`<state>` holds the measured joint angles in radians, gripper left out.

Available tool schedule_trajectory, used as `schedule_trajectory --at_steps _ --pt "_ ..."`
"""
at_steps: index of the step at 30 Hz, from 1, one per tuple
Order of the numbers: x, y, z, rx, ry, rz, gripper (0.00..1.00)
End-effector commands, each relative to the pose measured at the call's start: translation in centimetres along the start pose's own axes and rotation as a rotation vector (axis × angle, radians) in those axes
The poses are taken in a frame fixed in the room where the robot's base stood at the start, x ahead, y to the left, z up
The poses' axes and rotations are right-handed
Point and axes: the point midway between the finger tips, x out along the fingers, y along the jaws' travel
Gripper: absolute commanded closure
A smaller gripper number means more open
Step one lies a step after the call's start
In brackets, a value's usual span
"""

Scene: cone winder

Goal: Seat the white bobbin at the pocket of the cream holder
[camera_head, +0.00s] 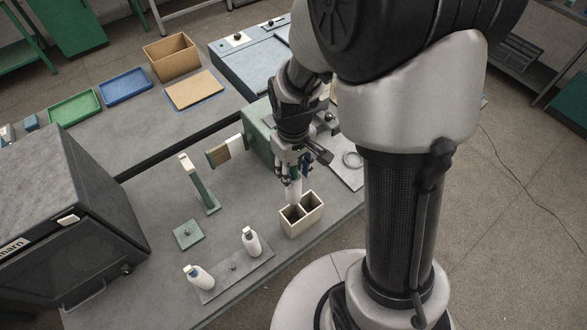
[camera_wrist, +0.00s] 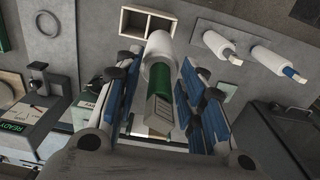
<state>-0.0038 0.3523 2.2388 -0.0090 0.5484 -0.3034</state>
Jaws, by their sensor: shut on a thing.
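My gripper (camera_head: 293,172) points down and is shut on the white bobbin (camera_head: 294,192), which hangs upright. In the wrist view the bobbin (camera_wrist: 159,48) lies between the blue finger pads, with a green and tan part (camera_wrist: 161,108) in line with it. The cream holder (camera_head: 303,226) is an open box with two compartments; it also shows in the wrist view (camera_wrist: 128,35). In the head view the bobbin's lower end overlaps the holder's left compartment. I cannot tell whether it is above the rim or just inside it. The bobbin partly hides the holder in the wrist view.
Two white bottle-like bobbins (camera_head: 251,242) (camera_head: 198,277) stand on a grey plate (camera_head: 232,268) left of the holder. A green post (camera_head: 206,197), a green base plate (camera_head: 188,234) and a green machine (camera_head: 258,133) stand nearby. A dark cabinet (camera_head: 80,220) is at left. The table's front edge is close to the holder.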

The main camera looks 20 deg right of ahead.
Motion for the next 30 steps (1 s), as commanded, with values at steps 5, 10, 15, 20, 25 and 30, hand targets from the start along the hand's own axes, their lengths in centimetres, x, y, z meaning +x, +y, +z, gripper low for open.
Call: schedule_trajectory --at_steps 5,10,15,20,25,30 --pt "0.0 0.0 0.0 0.0 0.001 0.0 0.83" --pt "0.0 0.0 0.0 0.0 0.0 0.0 0.83" --pt "0.7 0.0 0.0 0.0 0.0 0.0 0.83" --pt "1.7 0.0 0.0 0.0 0.0 0.0 0.83" --pt "2.7 0.0 0.0 0.0 0.0 0.0 0.83" --pt "3.7 0.0 0.0 0.0 0.0 0.0 0.83"
